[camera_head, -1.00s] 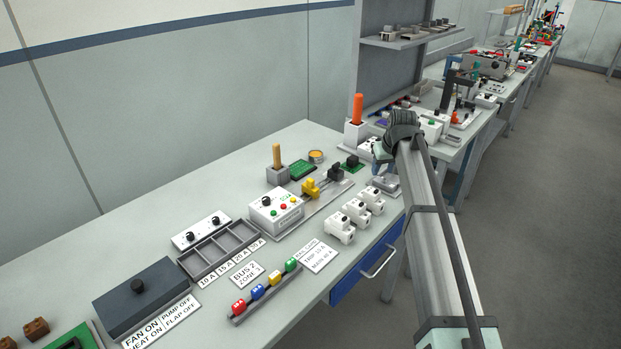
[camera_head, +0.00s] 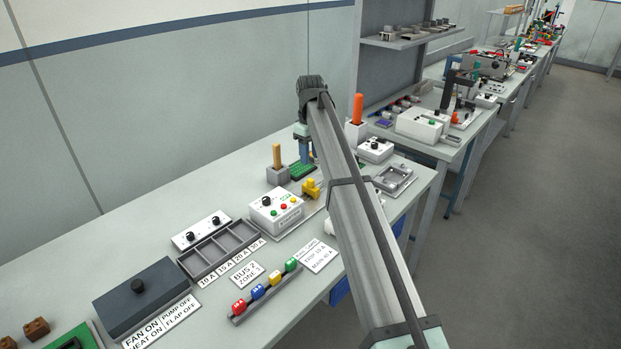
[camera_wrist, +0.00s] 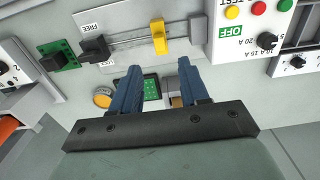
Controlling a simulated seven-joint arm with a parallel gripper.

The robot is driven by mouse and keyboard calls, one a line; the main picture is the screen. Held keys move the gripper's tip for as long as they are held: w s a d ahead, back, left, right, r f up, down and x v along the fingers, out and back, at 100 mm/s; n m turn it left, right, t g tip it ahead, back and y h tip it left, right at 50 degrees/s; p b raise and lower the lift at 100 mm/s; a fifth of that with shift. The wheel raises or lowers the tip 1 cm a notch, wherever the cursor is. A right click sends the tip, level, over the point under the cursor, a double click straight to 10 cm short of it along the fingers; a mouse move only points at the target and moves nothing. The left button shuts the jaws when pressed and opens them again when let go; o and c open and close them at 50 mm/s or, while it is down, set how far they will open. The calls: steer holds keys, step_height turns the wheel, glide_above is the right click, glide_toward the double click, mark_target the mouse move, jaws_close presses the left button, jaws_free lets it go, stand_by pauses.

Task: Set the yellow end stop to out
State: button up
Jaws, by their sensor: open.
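The yellow end stop (camera_head: 311,188) sits on a rail fixture right of the white control box. In the wrist view the yellow end stop (camera_wrist: 160,40) straddles the grey rail (camera_wrist: 128,40), beyond my fingertips. A black block (camera_wrist: 95,48) sits toward the rail's left end, by a label reading FREE (camera_wrist: 90,28). In the head view my gripper (camera_head: 304,150) is above the bench behind the rail, near the green board. My arm hides part of the rail there.
The white control box (camera_head: 275,209) with coloured buttons stands close beside the end stop. A wooden peg in a grey block (camera_head: 278,173) and a green board (camera_head: 301,170) lie behind. An upright orange handle (camera_head: 358,108) stands to the right.

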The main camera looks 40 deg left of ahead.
mark_target(311, 180)
step_height(311, 180, down, 9)
steer(key=shift+f, duration=0.15)
stand_by(0.4)
jaws_close()
stand_by(0.3)
